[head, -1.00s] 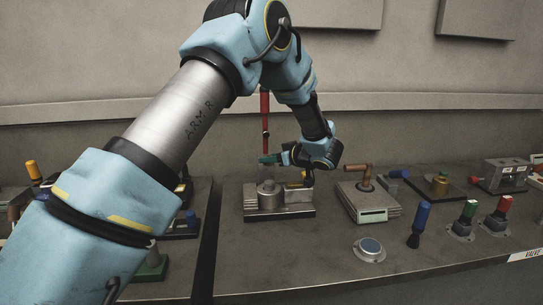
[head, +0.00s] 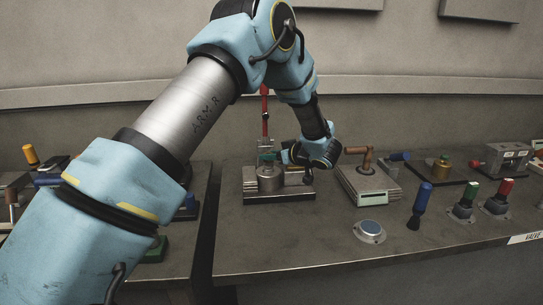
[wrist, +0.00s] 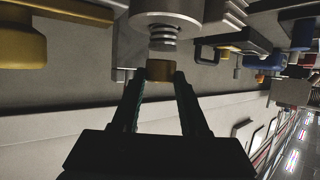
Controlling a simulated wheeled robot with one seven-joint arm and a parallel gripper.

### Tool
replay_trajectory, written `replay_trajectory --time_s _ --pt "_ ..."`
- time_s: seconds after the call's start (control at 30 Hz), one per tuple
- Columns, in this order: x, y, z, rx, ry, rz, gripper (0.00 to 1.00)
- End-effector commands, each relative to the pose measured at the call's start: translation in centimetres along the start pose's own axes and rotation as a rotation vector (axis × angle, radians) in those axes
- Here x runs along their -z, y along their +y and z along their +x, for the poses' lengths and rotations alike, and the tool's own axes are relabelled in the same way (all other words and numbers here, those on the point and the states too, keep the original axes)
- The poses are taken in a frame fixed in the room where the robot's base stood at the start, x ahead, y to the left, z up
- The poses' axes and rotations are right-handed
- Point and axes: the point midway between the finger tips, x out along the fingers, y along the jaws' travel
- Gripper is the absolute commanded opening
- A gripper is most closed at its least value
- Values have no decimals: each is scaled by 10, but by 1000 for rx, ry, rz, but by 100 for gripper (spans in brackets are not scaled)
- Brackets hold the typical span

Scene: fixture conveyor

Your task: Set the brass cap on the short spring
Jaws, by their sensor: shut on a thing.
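My gripper (wrist: 160,82) is shut on the brass cap (wrist: 160,70), held between its fingertips in the wrist view. The short spring (wrist: 163,40) is a pale coil by a round grey metal post (wrist: 166,14), just past the cap. Cap and spring look lined up and close; I cannot tell whether they touch. In the head view my gripper (head: 267,157) is low over the grey cylinder (head: 270,180) of the fixture block (head: 255,198). Cap and spring are too small to make out there.
A red rod (head: 264,116) stands upright behind the fixture.

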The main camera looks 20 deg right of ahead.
Motion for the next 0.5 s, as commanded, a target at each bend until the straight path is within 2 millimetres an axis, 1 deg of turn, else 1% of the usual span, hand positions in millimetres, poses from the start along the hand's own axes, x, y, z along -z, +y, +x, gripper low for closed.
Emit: replay_trajectory --time_s 0.5 --pt "-7 0 3 0 0 0 0"
